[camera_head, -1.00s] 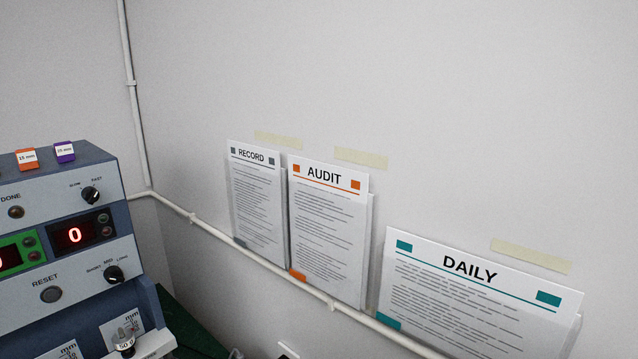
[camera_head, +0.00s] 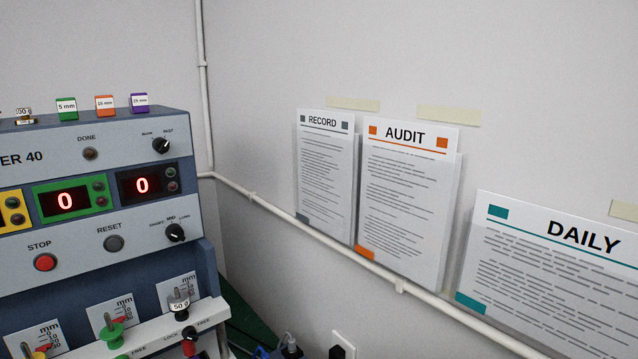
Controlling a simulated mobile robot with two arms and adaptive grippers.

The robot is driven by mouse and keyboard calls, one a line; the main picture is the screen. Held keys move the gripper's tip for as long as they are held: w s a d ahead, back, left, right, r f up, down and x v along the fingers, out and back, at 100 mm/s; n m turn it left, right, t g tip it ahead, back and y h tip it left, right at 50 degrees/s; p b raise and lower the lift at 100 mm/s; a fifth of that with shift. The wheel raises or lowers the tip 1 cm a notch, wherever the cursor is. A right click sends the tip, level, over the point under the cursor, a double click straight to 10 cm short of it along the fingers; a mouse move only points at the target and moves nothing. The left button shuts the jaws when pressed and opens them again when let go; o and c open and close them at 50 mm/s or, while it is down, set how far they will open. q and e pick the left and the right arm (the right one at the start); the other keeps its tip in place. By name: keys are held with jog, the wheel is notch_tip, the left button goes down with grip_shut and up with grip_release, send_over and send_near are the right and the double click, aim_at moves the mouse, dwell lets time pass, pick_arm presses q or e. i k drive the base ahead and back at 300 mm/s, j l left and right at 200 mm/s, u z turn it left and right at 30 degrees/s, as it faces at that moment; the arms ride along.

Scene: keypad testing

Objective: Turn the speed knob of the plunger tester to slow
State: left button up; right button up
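The plunger tester (camera_head: 70,225) stands at the left, a blue and grey machine cut off by the left edge. Its speed knob (camera_head: 161,146) is black and round, at the upper right of the front panel. A small label sits at its upper left and FAST at its upper right. The knob's white mark appears to point up and right, towards FAST. Neither of my grippers is in view.
Below is a second black knob (camera_head: 175,232) marked SHORT, MID, LONG. A red STOP button (camera_head: 45,262) and grey RESET button (camera_head: 114,243) sit left of it. Coloured blocks, including an orange one (camera_head: 105,106), stand on top. Paper sheets and a pipe line the wall.

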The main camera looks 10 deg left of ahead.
aim_at(161, 145)
jog(key=u, duration=1.6)
